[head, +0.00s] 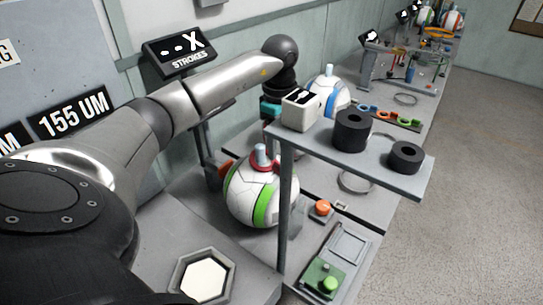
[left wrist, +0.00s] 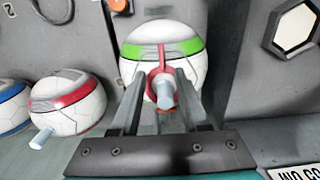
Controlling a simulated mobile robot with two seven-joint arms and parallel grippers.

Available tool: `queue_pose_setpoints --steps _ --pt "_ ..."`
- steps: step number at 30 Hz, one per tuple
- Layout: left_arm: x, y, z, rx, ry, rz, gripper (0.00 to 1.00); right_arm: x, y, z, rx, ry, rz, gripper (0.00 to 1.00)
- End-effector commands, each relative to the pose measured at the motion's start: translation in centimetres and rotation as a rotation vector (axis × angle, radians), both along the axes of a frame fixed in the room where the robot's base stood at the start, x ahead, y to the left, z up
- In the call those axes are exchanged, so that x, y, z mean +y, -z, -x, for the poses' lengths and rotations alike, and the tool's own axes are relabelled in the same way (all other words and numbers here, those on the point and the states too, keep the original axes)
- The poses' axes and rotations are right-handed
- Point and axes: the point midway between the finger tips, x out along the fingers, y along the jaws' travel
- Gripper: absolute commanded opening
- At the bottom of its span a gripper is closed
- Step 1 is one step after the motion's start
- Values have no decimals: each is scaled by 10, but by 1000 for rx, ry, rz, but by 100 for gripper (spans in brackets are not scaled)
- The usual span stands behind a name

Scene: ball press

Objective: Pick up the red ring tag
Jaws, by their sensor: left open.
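The red ring tag (head: 264,166) lies around the base of a pale blue peg (head: 261,152) on top of the white ball with green stripes (head: 247,196). In the left wrist view the red ring tag (left wrist: 161,88) shows with a red strap on the ball, partly hidden by the peg. My left gripper (left wrist: 161,76) is open, with one finger on each side of the peg and ring in that picture. I cannot tell whether the fingers touch the ring. In the head view its teal part (head: 270,107) shows above the ball; its fingertips are hard to make out. My right gripper is not in view.
A grey shelf (head: 375,168) on a post stands right of the ball and carries two black rings (head: 352,131) and a white box. A ball with red stripes (left wrist: 68,101) lies left of the green one in the left wrist view. A hexagonal pad (head: 204,279) lies in front.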

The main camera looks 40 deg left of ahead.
Motion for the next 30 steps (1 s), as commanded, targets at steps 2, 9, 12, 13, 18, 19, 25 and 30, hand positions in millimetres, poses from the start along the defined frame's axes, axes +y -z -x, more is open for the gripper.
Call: queue_pose_setpoints --steps 2,9,12,13,18,19,25,30 --pt "0 5 1 1 0 1 45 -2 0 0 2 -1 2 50" --pt "3 36 5 4 -1 2 45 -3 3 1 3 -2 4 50" --pt "3 48 4 2 0 1 45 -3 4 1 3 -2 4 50" --pt "3 50 4 1 0 1 45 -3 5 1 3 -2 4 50" --pt "3 54 4 0 1 0 45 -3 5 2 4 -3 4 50" --pt "3 53 4 0 1 0 45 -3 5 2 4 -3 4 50" --pt "3 53 4 0 1 0 33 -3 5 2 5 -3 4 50" --pt "3 53 4 0 0 0 14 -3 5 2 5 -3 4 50"
